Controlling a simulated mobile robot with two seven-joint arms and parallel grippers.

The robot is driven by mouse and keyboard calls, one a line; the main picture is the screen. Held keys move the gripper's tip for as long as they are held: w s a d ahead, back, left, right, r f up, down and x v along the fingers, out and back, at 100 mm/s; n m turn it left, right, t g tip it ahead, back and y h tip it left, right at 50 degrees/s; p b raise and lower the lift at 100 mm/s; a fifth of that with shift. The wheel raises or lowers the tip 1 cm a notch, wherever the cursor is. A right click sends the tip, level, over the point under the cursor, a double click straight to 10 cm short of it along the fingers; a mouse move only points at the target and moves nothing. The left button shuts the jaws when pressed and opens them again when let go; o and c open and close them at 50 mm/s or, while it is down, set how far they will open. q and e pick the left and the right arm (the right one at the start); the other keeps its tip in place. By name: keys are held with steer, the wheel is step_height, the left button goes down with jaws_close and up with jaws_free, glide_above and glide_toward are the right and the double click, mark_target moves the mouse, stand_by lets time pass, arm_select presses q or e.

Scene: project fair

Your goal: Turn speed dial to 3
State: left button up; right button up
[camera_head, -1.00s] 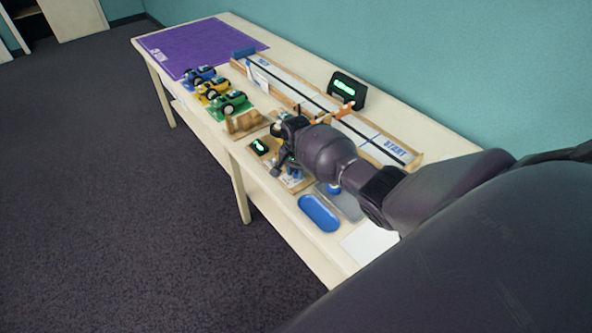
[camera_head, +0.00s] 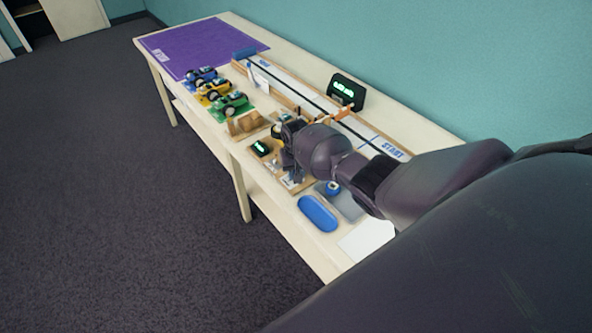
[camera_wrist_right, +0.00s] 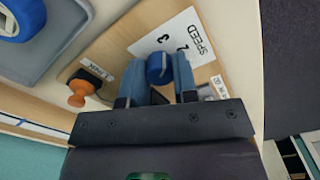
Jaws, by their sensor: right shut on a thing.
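The blue speed dial (camera_wrist_right: 159,68) sits on a wooden control board (camera_wrist_right: 120,50), beside a white label (camera_wrist_right: 172,40) reading SPEED with the digits 2 and 3 in view. My right gripper (camera_wrist_right: 160,80) is shut on the dial, one finger on each side of it. Which number the dial points to cannot be told. In the head view my right arm and gripper (camera_head: 290,160) cover most of the control board (camera_head: 296,185). A small display with green digits (camera_head: 262,147) shows at the board's left; its digit is unclear. My left gripper is not in view.
An orange knob (camera_wrist_right: 78,96) stands on the board close to the gripper. A track (camera_head: 300,95), several toy cars (camera_head: 229,103) and a purple mat (camera_head: 195,45) occupy the table.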

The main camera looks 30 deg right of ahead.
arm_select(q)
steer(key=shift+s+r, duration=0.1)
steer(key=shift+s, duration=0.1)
arm_select(e)
steer(key=shift+n, duration=1.1)
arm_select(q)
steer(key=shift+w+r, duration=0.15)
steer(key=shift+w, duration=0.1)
arm_select(e)
steer(key=o, duration=0.9)
steer(key=shift+o, duration=0.2)
steer(key=shift+r+p, duration=0.4)
steer(key=shift+r, duration=0.2)
arm_select(q)
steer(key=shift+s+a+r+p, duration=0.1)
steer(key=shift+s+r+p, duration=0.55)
steer(key=shift+p, duration=0.45)
arm_select(e)
step_height(320, 180, up, 10)
steer(key=shift+f, duration=0.2)
